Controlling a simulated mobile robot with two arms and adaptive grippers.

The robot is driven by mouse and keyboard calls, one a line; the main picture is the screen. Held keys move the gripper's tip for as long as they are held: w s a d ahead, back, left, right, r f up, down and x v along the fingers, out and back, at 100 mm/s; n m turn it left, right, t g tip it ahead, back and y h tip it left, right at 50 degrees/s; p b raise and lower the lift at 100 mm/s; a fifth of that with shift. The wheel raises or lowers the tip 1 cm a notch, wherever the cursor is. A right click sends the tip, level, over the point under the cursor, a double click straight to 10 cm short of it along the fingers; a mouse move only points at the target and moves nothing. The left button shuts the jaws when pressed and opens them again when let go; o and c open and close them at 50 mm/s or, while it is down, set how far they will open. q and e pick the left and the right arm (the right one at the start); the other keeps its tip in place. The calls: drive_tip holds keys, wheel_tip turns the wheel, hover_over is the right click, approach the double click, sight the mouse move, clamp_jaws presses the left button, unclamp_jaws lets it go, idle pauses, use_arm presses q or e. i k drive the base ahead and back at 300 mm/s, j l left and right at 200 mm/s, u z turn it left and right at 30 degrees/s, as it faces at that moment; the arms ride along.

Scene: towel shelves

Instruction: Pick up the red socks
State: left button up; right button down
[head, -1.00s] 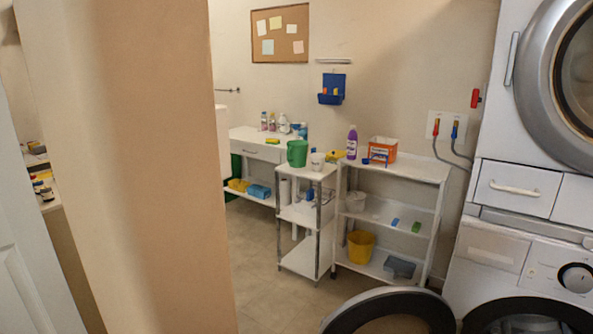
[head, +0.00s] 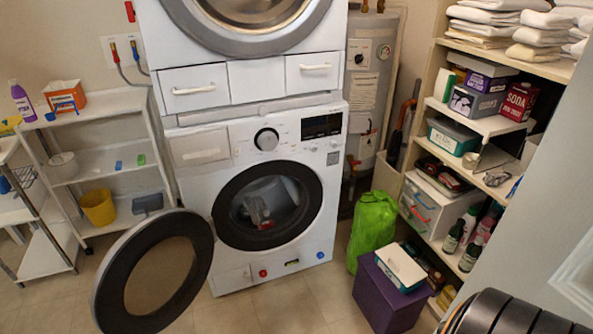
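No object is clearly recognisable as red socks. A small reddish item (head: 259,213) shows inside the drum of the lower washing machine (head: 225,140); its shape is too small and dim to tell what it is. The machine's round door (head: 98,290) stands swung open to the left, so the drum opening is exposed. Dark red items (head: 445,175) lie on a shelf at the right, too small to name. Neither of my grippers is in view.
A white shelf rack (head: 110,110) with a yellow bucket (head: 97,207) stands left. A green bag (head: 372,228) and a purple box (head: 385,300) stand right of the machine, before a full shelf unit (head: 440,45). Some tiled floor shows in front of the machine.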

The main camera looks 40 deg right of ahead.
sight(268, 224)
drive_tip(key=i+l+z, duration=0.15)
drive_tip(key=z, duration=0.2)
drive_tip(key=i+z, duration=0.75)
drive_tip(key=k, duration=0.05)
